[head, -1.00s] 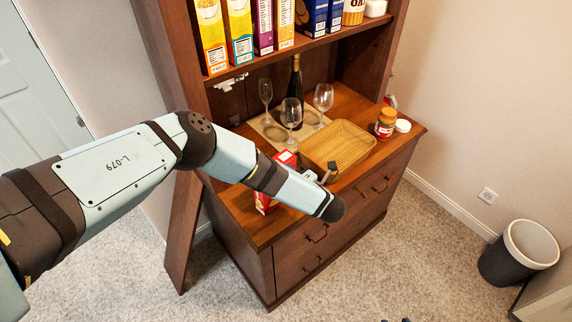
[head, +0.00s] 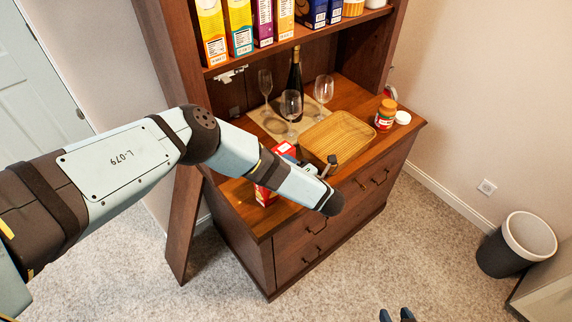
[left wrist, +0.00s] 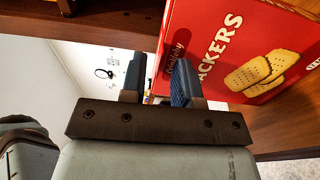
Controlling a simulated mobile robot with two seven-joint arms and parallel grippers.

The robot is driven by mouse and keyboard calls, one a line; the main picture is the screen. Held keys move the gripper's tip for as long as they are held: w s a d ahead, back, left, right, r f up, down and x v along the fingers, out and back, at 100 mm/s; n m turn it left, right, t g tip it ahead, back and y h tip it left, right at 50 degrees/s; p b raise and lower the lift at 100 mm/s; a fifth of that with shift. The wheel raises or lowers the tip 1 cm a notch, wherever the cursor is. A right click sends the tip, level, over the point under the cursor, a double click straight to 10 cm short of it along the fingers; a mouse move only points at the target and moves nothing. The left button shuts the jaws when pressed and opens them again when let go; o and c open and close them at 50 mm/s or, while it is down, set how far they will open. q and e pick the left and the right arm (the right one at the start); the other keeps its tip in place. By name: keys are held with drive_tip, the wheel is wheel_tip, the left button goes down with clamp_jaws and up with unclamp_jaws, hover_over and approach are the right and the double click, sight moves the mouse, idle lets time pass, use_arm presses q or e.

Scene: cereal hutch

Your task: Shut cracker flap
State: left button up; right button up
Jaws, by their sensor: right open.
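The red cracker box (head: 264,196) stands on the counter of the hutch, largely hidden behind my left arm in the head view. Its upper part shows at the arm's far side, but its flap cannot be made out clearly. In the left wrist view the box front (left wrist: 240,45), with cracker pictures, is close and tilted. My right gripper (head: 397,315) is open and empty at the bottom edge, away from the hutch.
Cereal boxes (head: 240,28) line the shelf above. A bin (head: 510,248) stands at the right. The carpet in front is clear.

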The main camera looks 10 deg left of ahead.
use_arm(q)
drive_tip(key=p+v, duration=0.4)
drive_tip(key=v, duration=0.9)
drive_tip(key=shift+d+p, duration=0.3)
drive_tip(key=shift+p, duration=0.1)
drive_tip(key=shift+s, duration=0.15)
